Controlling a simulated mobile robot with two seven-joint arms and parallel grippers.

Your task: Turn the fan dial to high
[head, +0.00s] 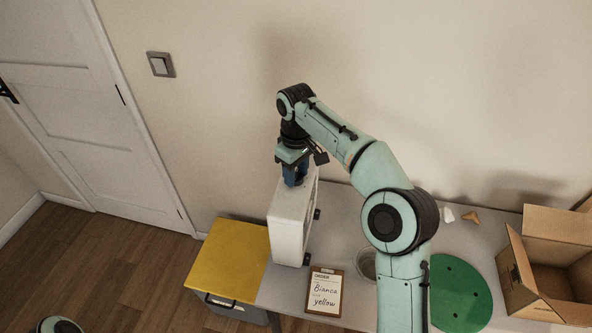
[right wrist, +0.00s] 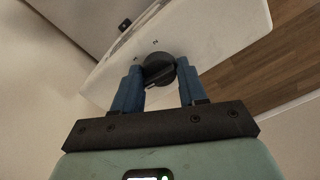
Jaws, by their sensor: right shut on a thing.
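The fan (head: 290,222) is a white box-shaped unit standing on the grey table, in the middle of the head view. Its top also shows in the right wrist view (right wrist: 205,38). A round black dial (right wrist: 158,70) sits on that top, with small marks beside it that are too small to read. My right gripper (head: 294,178) points down onto the fan's top. In the right wrist view, its blue fingers (right wrist: 156,84) are shut on the dial, one on each side. The fingers hide part of the dial. My left gripper is not in view.
A clipboard (head: 325,291) with a handwritten note lies right of the fan. A yellow-lidded box (head: 228,258) stands to the left. A green round board (head: 458,293) and an open cardboard box (head: 548,270) are at the right. A glass jar (head: 366,264) is partly behind my arm.

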